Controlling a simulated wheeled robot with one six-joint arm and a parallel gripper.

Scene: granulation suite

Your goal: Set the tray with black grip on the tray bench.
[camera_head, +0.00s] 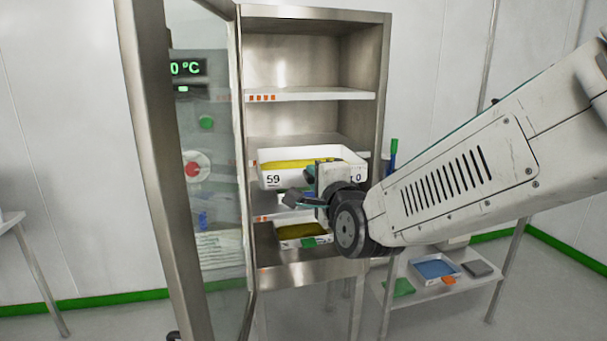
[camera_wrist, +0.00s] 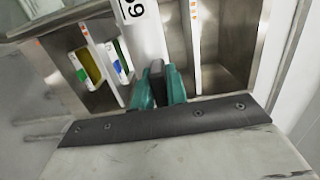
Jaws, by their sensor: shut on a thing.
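A white tray (camera_head: 270,182) with yellow contents and a "59" label is at the front of the open cabinet, at middle-shelf height. My gripper (camera_head: 307,190) is in front of it and partly covers its front. In the wrist view, my gripper's teal fingers (camera_wrist: 158,88) are shut on a black grip (camera_wrist: 156,69) on the white tray (camera_wrist: 150,36). I cannot tell whether the tray touches the shelf. A low bench (camera_head: 462,292) stands right of the cabinet, partly behind my arm; I cannot tell whether it is the tray bench.
The cabinet's glass door (camera_head: 205,170) stands open at the left. A lower tray (camera_head: 300,230) with yellow contents and a green grip sits in the cabinet. Another table (camera_head: 12,217) shows far left.

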